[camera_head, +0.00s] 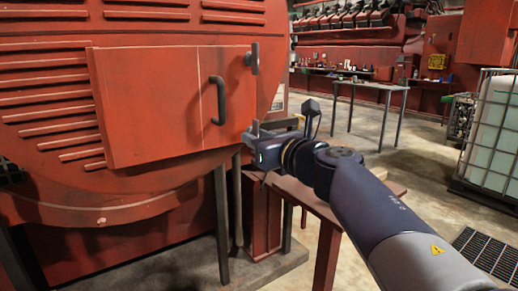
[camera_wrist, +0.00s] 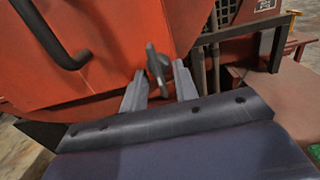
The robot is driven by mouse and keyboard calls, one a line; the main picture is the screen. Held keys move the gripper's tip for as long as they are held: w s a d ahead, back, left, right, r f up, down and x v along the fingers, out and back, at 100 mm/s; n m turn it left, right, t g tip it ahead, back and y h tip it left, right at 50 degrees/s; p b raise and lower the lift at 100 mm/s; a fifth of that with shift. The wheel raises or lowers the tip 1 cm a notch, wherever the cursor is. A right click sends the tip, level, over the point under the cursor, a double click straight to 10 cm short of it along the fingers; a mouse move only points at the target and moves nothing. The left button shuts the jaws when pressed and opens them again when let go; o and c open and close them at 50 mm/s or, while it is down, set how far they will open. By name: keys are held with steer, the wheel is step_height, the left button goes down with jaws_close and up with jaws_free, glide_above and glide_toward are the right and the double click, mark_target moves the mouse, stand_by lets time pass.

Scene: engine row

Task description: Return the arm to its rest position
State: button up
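My gripper (camera_head: 258,129) is in front of the lower right corner of a red panel door in the head view. In the wrist view its two grey fingers (camera_wrist: 159,82) are spread apart with a gap between them. A dark grey latch (camera_wrist: 157,68) shows beyond and between the fingertips; I see no contact. In the head view the latch (camera_head: 252,58) sits at the door's upper right edge, above my gripper. My arm (camera_head: 375,205) reaches in from the lower right.
The red door (camera_head: 160,105) with a dark bar handle (camera_head: 217,100) is on a large red machine at left. A red-topped table (camera_head: 310,195) stands below my arm. A workbench (camera_head: 365,84) is behind; a caged white tank (camera_head: 495,125) stands right. Some floor between is open.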

steer(key=p+v, duration=0.1)
steer(key=v, duration=1)
steer(key=shift+m, duration=0.5)
steer(key=x, duration=1.1)
steer(key=shift+w+a+r, duration=0.1)
steer(key=shift+r, duration=0.05)
steer(key=shift+m+p, duration=0.4)
steer(key=shift+m, duration=0.2)
steer(key=shift+s+a+m+p, duration=0.15)
steer(key=shift+m+p, duration=1.25)
steer(key=shift+m, duration=1.6)
